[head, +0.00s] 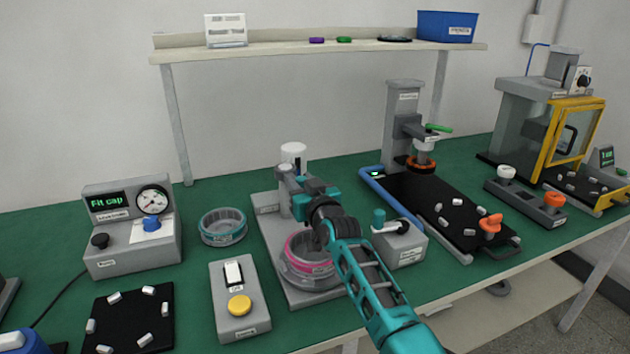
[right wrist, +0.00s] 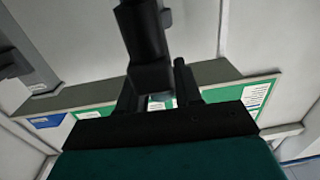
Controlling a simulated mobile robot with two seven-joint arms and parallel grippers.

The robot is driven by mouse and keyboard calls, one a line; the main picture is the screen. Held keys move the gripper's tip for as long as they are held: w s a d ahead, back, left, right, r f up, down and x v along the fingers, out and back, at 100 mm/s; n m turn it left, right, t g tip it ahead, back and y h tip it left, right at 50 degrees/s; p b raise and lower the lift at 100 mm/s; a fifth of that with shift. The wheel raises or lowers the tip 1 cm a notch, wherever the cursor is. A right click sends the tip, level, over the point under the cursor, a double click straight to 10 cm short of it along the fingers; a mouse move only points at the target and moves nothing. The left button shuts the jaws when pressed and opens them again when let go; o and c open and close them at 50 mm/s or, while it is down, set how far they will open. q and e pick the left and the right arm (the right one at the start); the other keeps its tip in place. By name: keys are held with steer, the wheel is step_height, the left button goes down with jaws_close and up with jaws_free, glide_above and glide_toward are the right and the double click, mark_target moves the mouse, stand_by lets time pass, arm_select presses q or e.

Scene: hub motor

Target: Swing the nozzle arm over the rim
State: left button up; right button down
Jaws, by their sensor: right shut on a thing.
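The nozzle station (head: 265,225) stands mid-bench, with a grey post, a white-topped bottle (head: 293,153) and a round rim (head: 310,258) with a pink band on its base. My right gripper (head: 300,188) is at the top of the post, behind and above the rim. In the right wrist view its fingers (right wrist: 157,95) are shut on a dark bar, the nozzle arm (right wrist: 143,35). In the head view my gripper and wrist hide most of the nozzle arm, so I cannot tell whether its tip is over the rim. My left gripper is not in view.
A loose teal-banded ring (head: 222,227) lies left of the station. A switch box (head: 239,300) with a yellow button stands in front of it, and a grey box with a teal knob (head: 398,243) stands close right. A press (head: 405,125) stands behind right.

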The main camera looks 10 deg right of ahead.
steer(key=shift+a, duration=0.2)
stand_by(0.3)
steer(key=c, duration=0.9)
jaws_free()
steer(key=shift+d, duration=0.1)
steer(key=shift+s+d, duration=0.1)
steer(key=shift+s, duration=0.4)
steer(key=s, duration=0.4)
steer(key=s+d+p, duration=0.1)
steer(key=s, duration=0.6)
steer(key=shift+s+d, duration=0.3)
steer(key=shift+s, duration=0.1)
steer(key=shift+f, duration=0.1)
